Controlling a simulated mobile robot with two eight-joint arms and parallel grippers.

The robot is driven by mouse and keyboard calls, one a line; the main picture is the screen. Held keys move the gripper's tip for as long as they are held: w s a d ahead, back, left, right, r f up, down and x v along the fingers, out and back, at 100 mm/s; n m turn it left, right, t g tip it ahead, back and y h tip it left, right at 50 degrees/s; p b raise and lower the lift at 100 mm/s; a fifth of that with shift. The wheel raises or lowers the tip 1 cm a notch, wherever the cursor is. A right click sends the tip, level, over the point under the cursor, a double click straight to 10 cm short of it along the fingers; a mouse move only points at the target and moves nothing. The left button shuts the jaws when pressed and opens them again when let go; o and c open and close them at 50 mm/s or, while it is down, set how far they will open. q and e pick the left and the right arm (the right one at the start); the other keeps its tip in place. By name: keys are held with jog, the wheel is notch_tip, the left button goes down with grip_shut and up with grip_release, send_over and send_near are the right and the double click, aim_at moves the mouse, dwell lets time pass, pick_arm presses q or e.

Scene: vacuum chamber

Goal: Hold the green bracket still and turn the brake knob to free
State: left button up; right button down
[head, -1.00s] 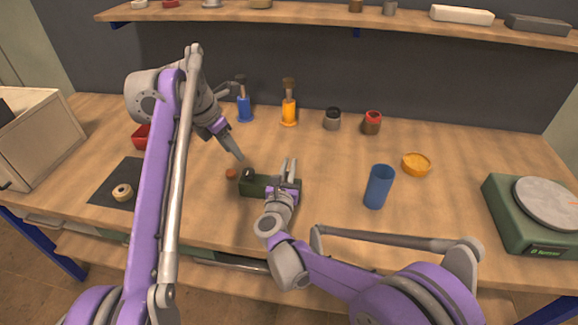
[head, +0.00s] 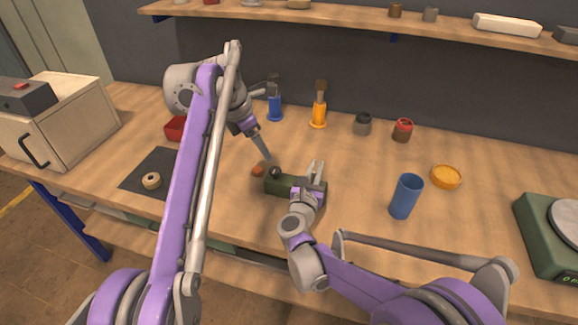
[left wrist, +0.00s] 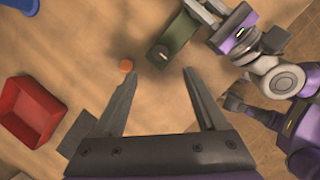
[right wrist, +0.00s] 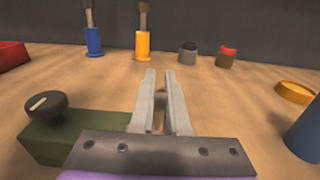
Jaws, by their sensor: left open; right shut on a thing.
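The green bracket (head: 285,187) lies on the wooden bench in the middle of the head view. The black round brake knob (head: 275,172) sits on its left end; a pale pointer mark shows on the knob (right wrist: 46,106) in the right wrist view. My right gripper (head: 316,170) is shut on the bracket's right part; the exact grip is partly hidden. My left gripper (head: 267,158) is open and empty, just behind and above the knob. In the left wrist view the knob (left wrist: 160,53) lies beyond and between the open fingertips, apart from them.
A small orange-red disc (head: 257,171) lies left of the bracket. Blue (head: 275,105) and orange (head: 318,113) brush holders stand behind.

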aim_at(275, 170)
pick_arm(q)
jog(key=d+f+m, duration=0.1)
jog(key=f+m, duration=0.2)
jog(key=m, duration=0.9)
jog(key=w+d+f+m, duration=0.1)
jog(key=f+m, duration=0.2)
jog(key=m, duration=0.9)
jog(key=w+d+f+m, duration=0.1)
jog(key=f+m, duration=0.2)
jog(key=m, duration=0.9)
jog(key=shift+h, duration=0.3)
jog(key=shift+a, duration=0.1)
grip_shut()
